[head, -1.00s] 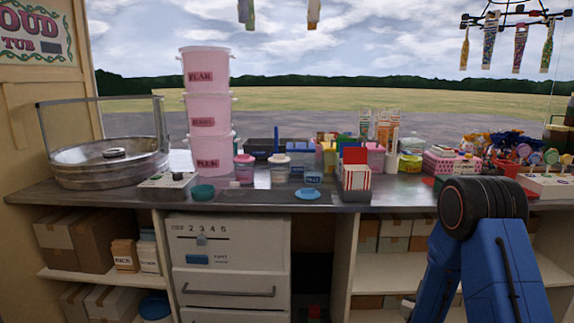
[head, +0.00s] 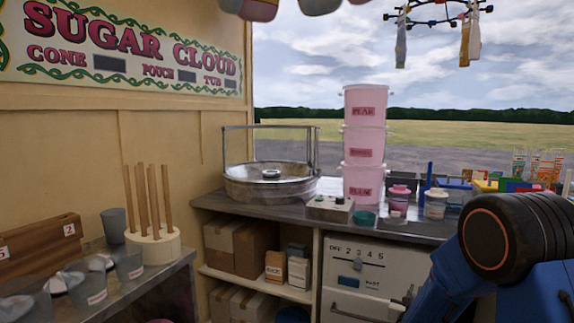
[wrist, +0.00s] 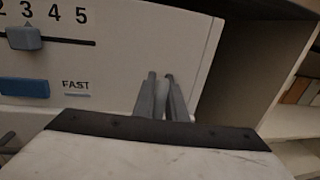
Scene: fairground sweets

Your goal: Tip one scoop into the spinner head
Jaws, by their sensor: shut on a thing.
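The spinner head (head: 271,174) is a small dark and pale hub in the middle of the wide metal bowl (head: 262,189), which stands on the counter's left end behind a clear guard. The gripper is out of sight in the head view.
Pink tubs (head: 364,143) are stacked right of the bowl. A control box (head: 329,208) and a green dish (head: 364,218) sit in front. At left, a side bench holds sticks in a round block (head: 153,245) and several grey cups.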

